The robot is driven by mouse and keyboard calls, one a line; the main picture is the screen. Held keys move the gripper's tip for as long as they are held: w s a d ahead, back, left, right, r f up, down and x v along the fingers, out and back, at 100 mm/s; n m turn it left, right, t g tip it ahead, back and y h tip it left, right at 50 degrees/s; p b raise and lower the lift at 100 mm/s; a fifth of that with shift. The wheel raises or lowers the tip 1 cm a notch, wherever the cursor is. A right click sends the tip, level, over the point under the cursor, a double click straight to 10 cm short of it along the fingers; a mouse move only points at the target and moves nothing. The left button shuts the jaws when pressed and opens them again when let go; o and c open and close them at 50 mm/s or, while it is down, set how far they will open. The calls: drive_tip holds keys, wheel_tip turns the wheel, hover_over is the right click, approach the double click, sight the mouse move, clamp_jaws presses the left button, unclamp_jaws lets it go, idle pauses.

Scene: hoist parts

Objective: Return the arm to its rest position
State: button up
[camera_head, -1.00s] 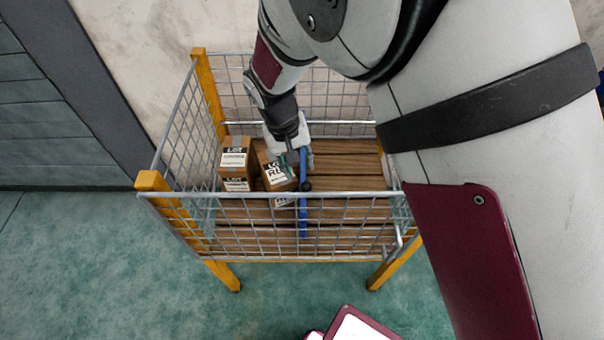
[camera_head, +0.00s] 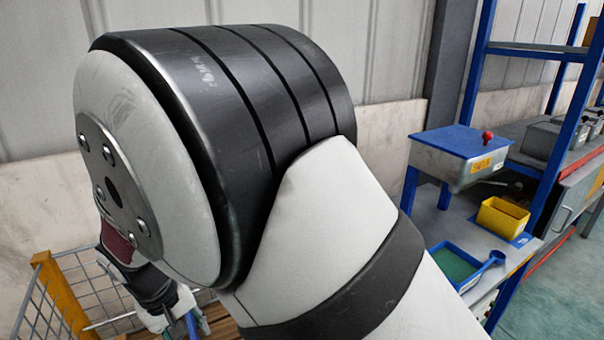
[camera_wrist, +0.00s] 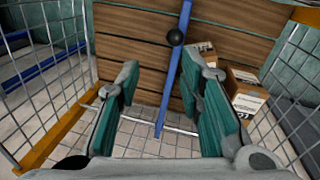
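My gripper (camera_wrist: 163,72) is open in the wrist view, its two teal-padded fingers well apart. A blue rod with a black ball (camera_wrist: 176,37) shows beyond and between the fingers, over the wooden slats of a mesh cage. I see no finger closed on it. In the head view my large arm joint fills the middle, and my gripper (camera_head: 188,316) shows only partly at the bottom left, inside the cage (camera_head: 62,292). The fingertips are hidden there.
Cartons (camera_wrist: 246,95) lie in the cage to the right of the fingers in the wrist view. In the head view, a blue-framed shelf unit at right holds a blue-topped metal box (camera_head: 462,142), a yellow bin (camera_head: 502,216) and a blue tray (camera_head: 440,262).

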drive_tip(key=w+d+r+m+y, duration=0.1)
drive_tip(key=w+d+r+m, duration=0.1)
drive_tip(key=d+r, duration=0.95)
drive_tip(key=w+d+r+m+y, duration=0.1)
drive_tip(key=d+r+m, duration=0.1)
drive_tip(key=d+r, duration=0.95)
drive_tip(key=s+d+r+m+t, duration=0.1)
drive_tip(key=s+d+m, duration=0.1)
drive_tip(key=s+d, duration=0.6)
drive_tip(key=s+d+r+m+t+p, duration=0.1)
drive_tip(key=s+d+m, duration=0.1)
drive_tip(key=s+d, duration=0.6)
drive_tip(key=d, duration=0.5)
drive_tip(key=shift+s+m+t+h+p, duration=0.3)
drive_tip(key=shift+t, duration=0.1)
